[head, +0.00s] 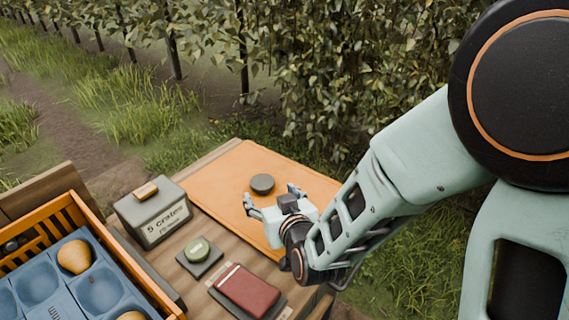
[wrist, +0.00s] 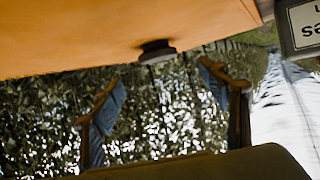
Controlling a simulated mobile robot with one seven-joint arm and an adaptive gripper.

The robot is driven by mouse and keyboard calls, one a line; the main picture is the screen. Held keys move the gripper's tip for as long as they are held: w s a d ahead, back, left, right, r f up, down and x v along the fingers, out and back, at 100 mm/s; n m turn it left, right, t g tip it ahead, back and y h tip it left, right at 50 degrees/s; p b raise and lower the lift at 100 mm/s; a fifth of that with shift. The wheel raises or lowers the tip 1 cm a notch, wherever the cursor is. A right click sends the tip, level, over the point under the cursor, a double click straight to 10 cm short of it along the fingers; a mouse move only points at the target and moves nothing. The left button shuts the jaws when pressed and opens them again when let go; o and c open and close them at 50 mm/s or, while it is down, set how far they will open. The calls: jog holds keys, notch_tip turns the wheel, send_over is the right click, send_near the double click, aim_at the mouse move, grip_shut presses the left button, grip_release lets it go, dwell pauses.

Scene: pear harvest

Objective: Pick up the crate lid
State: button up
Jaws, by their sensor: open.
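The crate lid (head: 215,180) is a flat orange board lying on the wooden table, with a dark round knob (head: 262,184) standing up from it. My gripper (head: 270,196) is open and empty, over the near part of the lid, with its fingers pointing toward the knob. In the wrist view the picture is upside down: the lid (wrist: 90,30) fills the top and the knob (wrist: 157,50) hangs from it. The knob shows between and beyond the two spread fingers of my gripper (wrist: 163,92), apart from both. The lid's near right part is hidden by my arm.
A grey box (head: 140,225) labelled "5 crates" stands left of the lid. A green round item (head: 198,249) on a dark pad and a red book (head: 248,289) lie nearer. An orange slatted crate (head: 93,218) with pears in a blue tray is at left. Leafy hedge stands behind.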

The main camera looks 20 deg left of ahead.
aim_at(263, 183)
jog(key=shift+x, duration=1)
jog(key=shift+b+x, duration=0.35)
jog(key=shift+x, duration=2.75)
jog(key=shift+d+f, duration=0.1)
jog(key=shift+d, duration=0.05)
jog(key=shift+c, duration=0.5)
jog(key=c, duration=1.4)
